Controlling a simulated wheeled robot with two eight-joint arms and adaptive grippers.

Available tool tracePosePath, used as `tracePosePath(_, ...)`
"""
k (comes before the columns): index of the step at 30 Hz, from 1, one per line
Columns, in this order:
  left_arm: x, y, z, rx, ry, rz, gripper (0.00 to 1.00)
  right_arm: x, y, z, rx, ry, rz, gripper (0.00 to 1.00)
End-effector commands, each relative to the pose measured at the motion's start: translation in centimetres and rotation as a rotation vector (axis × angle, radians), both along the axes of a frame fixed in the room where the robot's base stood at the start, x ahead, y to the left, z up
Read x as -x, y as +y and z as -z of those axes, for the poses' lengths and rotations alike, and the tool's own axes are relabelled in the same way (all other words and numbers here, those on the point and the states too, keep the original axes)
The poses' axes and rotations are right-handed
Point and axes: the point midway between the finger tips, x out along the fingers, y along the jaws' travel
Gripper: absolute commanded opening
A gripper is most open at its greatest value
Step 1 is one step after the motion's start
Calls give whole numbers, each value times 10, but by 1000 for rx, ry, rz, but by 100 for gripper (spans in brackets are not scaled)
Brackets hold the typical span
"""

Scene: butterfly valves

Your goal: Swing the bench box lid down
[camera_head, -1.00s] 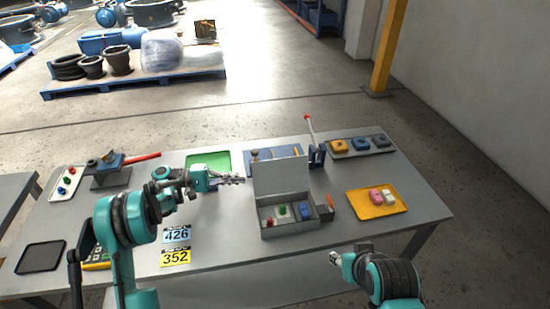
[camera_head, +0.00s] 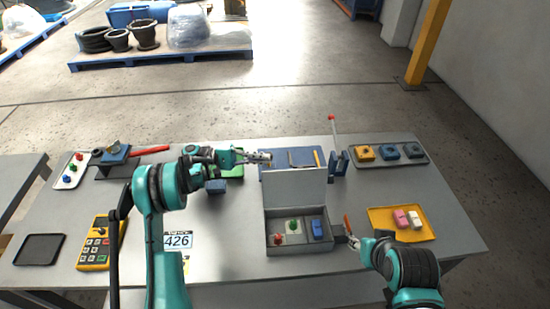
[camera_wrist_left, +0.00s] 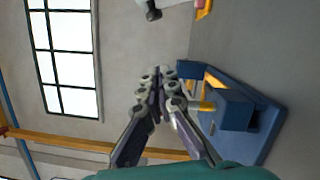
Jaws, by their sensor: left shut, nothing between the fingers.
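The grey bench box (camera_head: 300,249) stands on the table with its lid (camera_head: 296,187) upright along its back edge. Its open compartments show a red, a green and a blue piece. My left gripper (camera_head: 268,157) is shut and empty just above the lid's top left corner in the head view. Its closed fingers (camera_wrist_left: 163,80) also show in the left wrist view, where the lid cannot be made out. My right gripper (camera_head: 352,242) is beside the box's right front side; its fingers are too small to read.
A yellow tray (camera_head: 388,224) with pink and white pieces lies to the right. A yellow keypad device (camera_head: 98,243) lies at front left.

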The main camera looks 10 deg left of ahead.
Motion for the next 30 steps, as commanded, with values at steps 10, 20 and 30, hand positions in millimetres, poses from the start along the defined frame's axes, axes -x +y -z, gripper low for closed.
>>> tracePosePath(10,2,-73,-2,-1,0,4,0,0,0,17,0,0,0,40)
tracePosePath(20,32,-95,-14,-1,0,1,0,0,0,28,0,0,0,40)
tracePosePath(30,39,-96,-17,0,0,1,0,0,0,29,0,0,0,40)
